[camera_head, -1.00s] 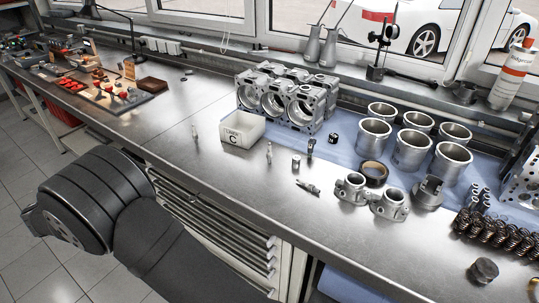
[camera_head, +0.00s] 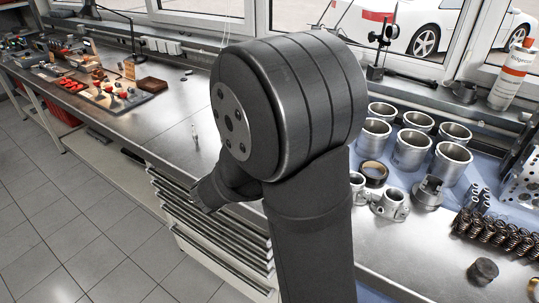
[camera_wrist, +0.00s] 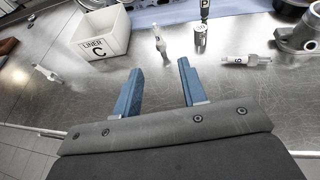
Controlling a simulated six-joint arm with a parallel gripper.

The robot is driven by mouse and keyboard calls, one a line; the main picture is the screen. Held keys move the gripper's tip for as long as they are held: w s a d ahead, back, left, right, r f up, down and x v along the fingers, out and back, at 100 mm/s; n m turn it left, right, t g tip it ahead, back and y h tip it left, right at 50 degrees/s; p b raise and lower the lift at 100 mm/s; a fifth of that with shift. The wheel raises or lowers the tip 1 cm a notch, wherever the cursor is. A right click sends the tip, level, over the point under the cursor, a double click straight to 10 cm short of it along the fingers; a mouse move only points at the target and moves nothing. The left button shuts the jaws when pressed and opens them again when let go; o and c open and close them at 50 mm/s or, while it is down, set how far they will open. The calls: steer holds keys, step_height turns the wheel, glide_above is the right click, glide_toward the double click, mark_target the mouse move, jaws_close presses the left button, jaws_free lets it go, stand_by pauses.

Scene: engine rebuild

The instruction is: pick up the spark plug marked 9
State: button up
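Several white-and-metal spark plugs are on the bench in the wrist view. One stands (camera_wrist: 160,45) just beyond the space between my fingertips, tilted in the picture. Another lies on its side (camera_wrist: 245,61) to the right, with a small dark mark on its white part. A third is at the left (camera_wrist: 47,75); it also shows upright in the head view (camera_head: 195,137). The marks are too small to read surely. My gripper (camera_wrist: 160,68) is open and empty, its two blue fingers apart.
A white bin labelled "LINER C" (camera_wrist: 100,30) stands at the upper left of the wrist view. A small metal cylinder (camera_wrist: 200,40) stands behind the right finger. Bare bench lies around the plugs.

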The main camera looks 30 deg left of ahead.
steer(key=x, duration=1)
steer(key=shift+w+a+f, duration=0.15)
steer(key=shift+w, duration=0.15)
steer(key=shift+a+x, duration=0.15)
steer(key=shift+x, duration=1.2)
steer(key=shift+a+x, duration=0.1)
steer(key=shift+x, duration=1.25)
steer(key=shift+c, duration=0.2)
jaws_close()
